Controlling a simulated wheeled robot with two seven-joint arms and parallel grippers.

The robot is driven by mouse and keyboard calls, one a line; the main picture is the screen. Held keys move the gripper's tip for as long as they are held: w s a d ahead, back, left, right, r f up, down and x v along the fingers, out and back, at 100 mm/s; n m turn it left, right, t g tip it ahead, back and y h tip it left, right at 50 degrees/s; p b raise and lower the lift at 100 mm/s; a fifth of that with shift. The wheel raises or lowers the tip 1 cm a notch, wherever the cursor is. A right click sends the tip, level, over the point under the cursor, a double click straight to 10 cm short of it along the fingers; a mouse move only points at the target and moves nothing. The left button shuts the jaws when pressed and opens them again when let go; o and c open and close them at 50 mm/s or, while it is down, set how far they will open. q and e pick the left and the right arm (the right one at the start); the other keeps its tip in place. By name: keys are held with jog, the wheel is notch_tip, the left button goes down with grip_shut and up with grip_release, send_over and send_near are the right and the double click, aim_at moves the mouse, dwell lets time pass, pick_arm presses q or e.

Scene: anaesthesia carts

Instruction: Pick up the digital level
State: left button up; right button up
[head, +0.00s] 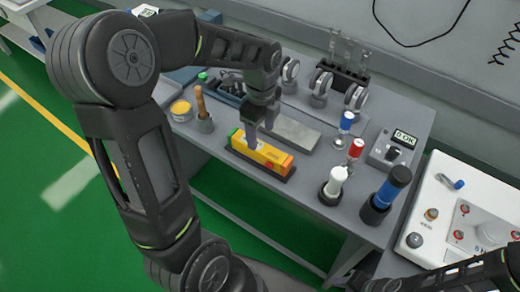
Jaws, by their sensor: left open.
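The digital level appears to be the yellow block (262,153) with an orange right end and a green patch at its left end. It lies in a dark holder (285,177) near the front edge of the grey bench. My left gripper (252,138) points down over the left part of the level, very close to it. It is open, with its fingertips partly hidden, so I cannot tell whether they touch the level. My right arm shows at the bottom right, low in front of the bench; its jaws are not clear.
A grey metal block (296,134) lies just behind the level. White (336,181) and blue (392,186) handled tools stand upright to the right, near a small display box (388,149). A wooden-handled tool (201,103) stands left, beside a yellow tin (181,110).

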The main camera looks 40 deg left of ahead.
aim_at(259, 146)
pick_arm(q)
jog(key=shift+f, duration=0.8)
jog(key=shift+s+a+f+p, duration=0.15)
jog(key=shift+f+p, duration=0.2)
jog(key=shift+f, duration=2.3)
grip_shut()
